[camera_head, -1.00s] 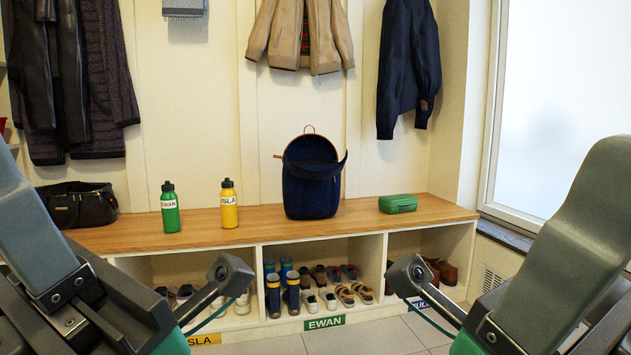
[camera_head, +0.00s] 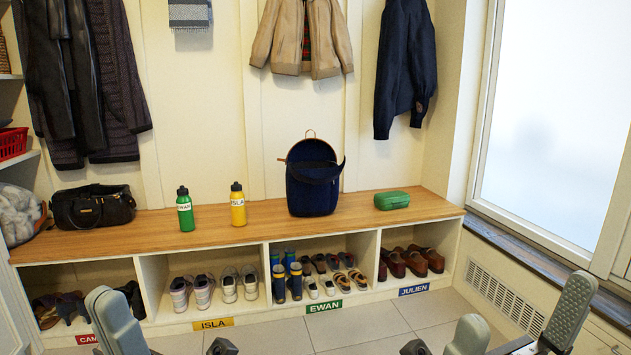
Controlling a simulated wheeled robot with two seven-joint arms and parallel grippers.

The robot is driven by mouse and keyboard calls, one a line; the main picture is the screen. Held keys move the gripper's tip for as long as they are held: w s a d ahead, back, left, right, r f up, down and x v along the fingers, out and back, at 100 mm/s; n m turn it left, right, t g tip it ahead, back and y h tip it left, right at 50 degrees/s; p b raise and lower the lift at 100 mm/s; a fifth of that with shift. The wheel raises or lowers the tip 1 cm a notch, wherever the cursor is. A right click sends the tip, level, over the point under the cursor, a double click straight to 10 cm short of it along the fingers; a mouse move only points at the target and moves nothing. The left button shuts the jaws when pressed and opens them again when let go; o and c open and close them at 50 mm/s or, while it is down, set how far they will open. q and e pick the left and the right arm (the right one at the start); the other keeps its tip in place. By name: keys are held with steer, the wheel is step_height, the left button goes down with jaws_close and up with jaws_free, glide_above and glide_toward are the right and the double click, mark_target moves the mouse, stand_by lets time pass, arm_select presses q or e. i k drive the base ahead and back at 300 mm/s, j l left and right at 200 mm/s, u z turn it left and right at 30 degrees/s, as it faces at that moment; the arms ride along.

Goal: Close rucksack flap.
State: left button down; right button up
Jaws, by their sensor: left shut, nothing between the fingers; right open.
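The navy rucksack (camera_head: 313,190) stands upright on the wooden bench top, with its back against the wall. A tan-edged back panel and a thin tan loop rise at its top. Its dark flap (camera_head: 320,173) is raised off the mouth and sticks out toward the right, and a dark opening shows behind it. Nothing of mine touches the rucksack.
A green bottle (camera_head: 186,212) and a yellow bottle (camera_head: 238,207) stand left of the rucksack; a green case (camera_head: 391,201) lies to its right. A black handbag (camera_head: 92,207) sits further left. Shoe cubbies lie below the bench (camera_head: 350,221). Coats hang above. The floor in front is clear.

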mark_target(318, 175)
steer(key=i+l+z, duration=0.25)
steer(key=i, duration=0.9)
steer(key=i+z, duration=0.3)
steer(key=i, duration=0.85)
